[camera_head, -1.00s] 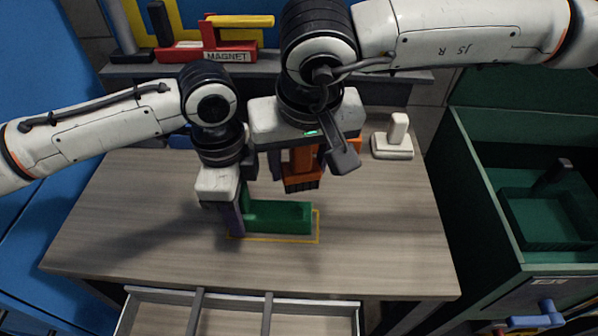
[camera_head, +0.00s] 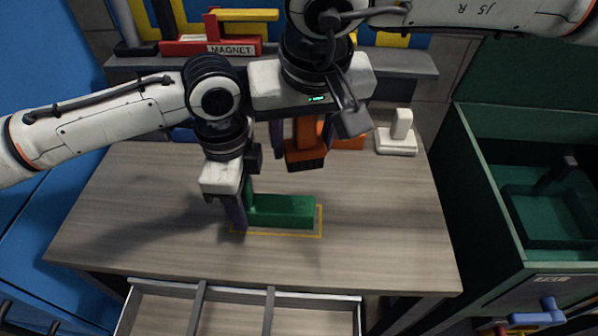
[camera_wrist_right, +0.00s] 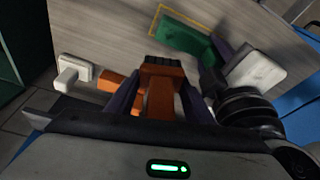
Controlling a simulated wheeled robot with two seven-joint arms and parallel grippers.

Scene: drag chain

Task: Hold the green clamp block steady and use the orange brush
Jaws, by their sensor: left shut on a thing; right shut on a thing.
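The green clamp block (camera_head: 284,211) lies on the table inside a yellow outline. My left gripper (camera_head: 238,212) is shut on its left, upright end. The block also shows in the right wrist view (camera_wrist_right: 186,38). My right gripper (camera_head: 300,140) is shut on the orange brush (camera_head: 305,152) and holds it above the table, behind the block. The brush's dark bristles (camera_head: 306,165) hang apart from the block. In the right wrist view the brush (camera_wrist_right: 162,90) is between the two purple fingers.
A white stamp-like block (camera_head: 397,141) stands at the table's back right, near another orange piece (camera_head: 349,141). A green bin (camera_head: 490,185) stands to the right. An open drawer (camera_head: 235,312) is at the front. A shelf with a red magnet piece (camera_head: 210,47) is behind.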

